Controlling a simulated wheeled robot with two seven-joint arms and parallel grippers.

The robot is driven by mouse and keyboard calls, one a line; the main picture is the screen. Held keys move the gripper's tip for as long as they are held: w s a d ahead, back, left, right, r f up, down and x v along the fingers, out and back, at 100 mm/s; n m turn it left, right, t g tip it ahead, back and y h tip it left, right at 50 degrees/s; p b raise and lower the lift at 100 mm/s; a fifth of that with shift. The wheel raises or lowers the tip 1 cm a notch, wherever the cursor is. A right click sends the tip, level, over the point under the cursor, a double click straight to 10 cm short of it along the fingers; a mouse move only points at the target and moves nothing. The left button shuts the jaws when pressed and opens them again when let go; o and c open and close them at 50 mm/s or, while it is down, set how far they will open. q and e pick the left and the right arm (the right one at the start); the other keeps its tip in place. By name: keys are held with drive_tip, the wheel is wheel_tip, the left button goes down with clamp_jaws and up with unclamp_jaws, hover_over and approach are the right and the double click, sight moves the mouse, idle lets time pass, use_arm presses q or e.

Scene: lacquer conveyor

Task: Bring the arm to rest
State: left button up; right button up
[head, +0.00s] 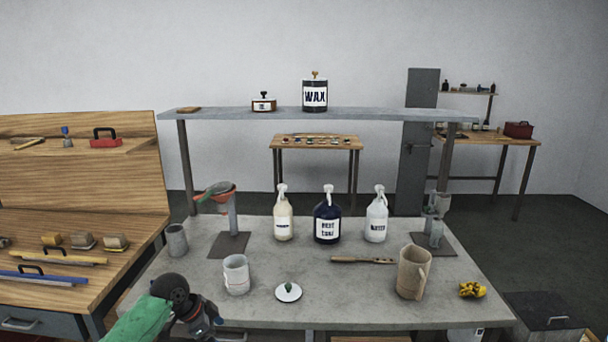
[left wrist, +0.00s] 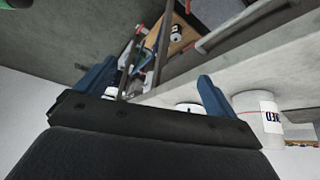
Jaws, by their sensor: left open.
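My left arm comes in at the bottom left of the head view, with its gripper (head: 205,318) low at the table's front edge. In the left wrist view the two blue fingers of the gripper (left wrist: 155,85) stand wide apart with nothing between them. A white mug (head: 237,276) stands on the grey table (head: 330,305) just beyond the gripper, apart from it. A white container with dark and red lettering (left wrist: 262,118) shows at the right of the left wrist view. My right gripper is in neither view.
A white lid (head: 288,292), beige pitcher (head: 411,276), brush (head: 362,260) and yellow crumpled item (head: 472,290) lie or stand on the table. Three pump bottles stand behind, including a dark one (head: 327,222). A raised shelf (head: 390,114) spans the back. A wooden workbench (head: 60,285) borders the left.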

use_arm(q)
drive_tip(key=s+d+f+n+t+y, duration=0.1)
drive_tip(key=s+d+f+n, duration=0.15)
drive_tip(key=s+f, duration=0.45)
drive_tip(key=s+d+f+n, duration=0.2)
drive_tip(key=s+d+f, duration=0.15)
drive_tip(key=s, duration=0.65)
drive_tip(key=s+a+f+n+y, duration=0.1)
drive_tip(key=s+a+n+y, duration=0.2)
drive_tip(key=s, duration=0.7)
drive_tip(key=s+a+f+n+y, duration=0.15)
drive_tip(key=s+n, duration=0.25)
drive_tip(key=s, duration=0.6)
drive_tip(key=s+d+x, duration=0.1)
drive_tip(key=s+x, duration=0.1)
drive_tip(key=x, duration=0.8)
drive_tip(key=s+d+f+x, duration=0.1)
drive_tip(key=x, duration=1)
drive_tip(key=s+f, duration=0.3)
drive_tip(key=f, duration=0.7)
drive_tip(key=s+f+g, duration=0.1)
drive_tip(key=s+f, duration=0.2)
drive_tip(key=f, duration=0.6)
drive_tip(key=shift+s+d+f+h, duration=0.35)
drive_tip(key=shift+s+d+f, duration=0.05)
